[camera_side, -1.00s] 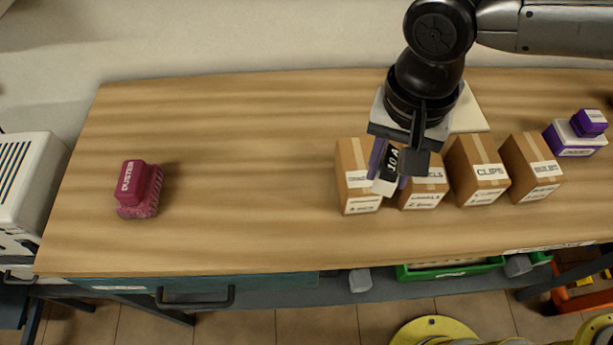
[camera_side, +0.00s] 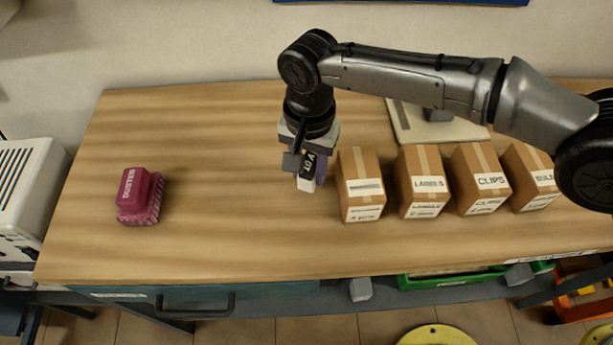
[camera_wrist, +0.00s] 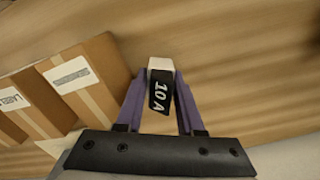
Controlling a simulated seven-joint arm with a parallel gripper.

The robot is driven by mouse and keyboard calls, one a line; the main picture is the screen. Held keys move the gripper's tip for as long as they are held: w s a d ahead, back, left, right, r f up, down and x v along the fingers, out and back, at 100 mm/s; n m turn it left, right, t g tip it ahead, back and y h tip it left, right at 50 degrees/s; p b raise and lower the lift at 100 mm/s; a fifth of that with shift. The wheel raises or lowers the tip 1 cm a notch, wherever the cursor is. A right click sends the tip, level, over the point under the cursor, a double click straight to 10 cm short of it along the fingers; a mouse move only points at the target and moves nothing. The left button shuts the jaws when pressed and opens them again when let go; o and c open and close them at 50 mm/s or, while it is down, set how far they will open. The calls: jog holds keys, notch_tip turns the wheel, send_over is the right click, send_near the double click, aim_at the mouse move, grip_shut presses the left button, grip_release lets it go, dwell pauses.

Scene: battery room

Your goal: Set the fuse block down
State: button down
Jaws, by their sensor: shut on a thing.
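The fuse block (camera_side: 307,170) is a small black and white piece, held between the purple fingers of my gripper (camera_side: 311,172). In the wrist view the fuse block (camera_wrist: 160,92) shows a "10 A" label and a white end, with my gripper (camera_wrist: 160,85) shut on its sides. In the side view it hangs just left of the leftmost cardboard box. I cannot tell how high its lower end is above the wooden table (camera_side: 230,215).
Several cardboard boxes stand in a row right of my gripper, the leftmost box (camera_side: 360,185) closest. A pink duster (camera_side: 140,196) lies at the left. A pale board (camera_side: 405,120) lies behind the boxes. The table between duster and boxes is clear.

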aim_at(307, 181)
jog(key=shift+w+a+f, duration=0.1)
jog(key=shift+a+f, duration=0.05)
jog(key=shift+f, duration=1.65)
jog(key=shift+f, duration=0.1)
jog(key=c, duration=0.5)
grip_release()
jog(key=shift+f, duration=0.1)
notch_tip(307, 181, up, 12)
jog(key=shift+r, duration=0.2)
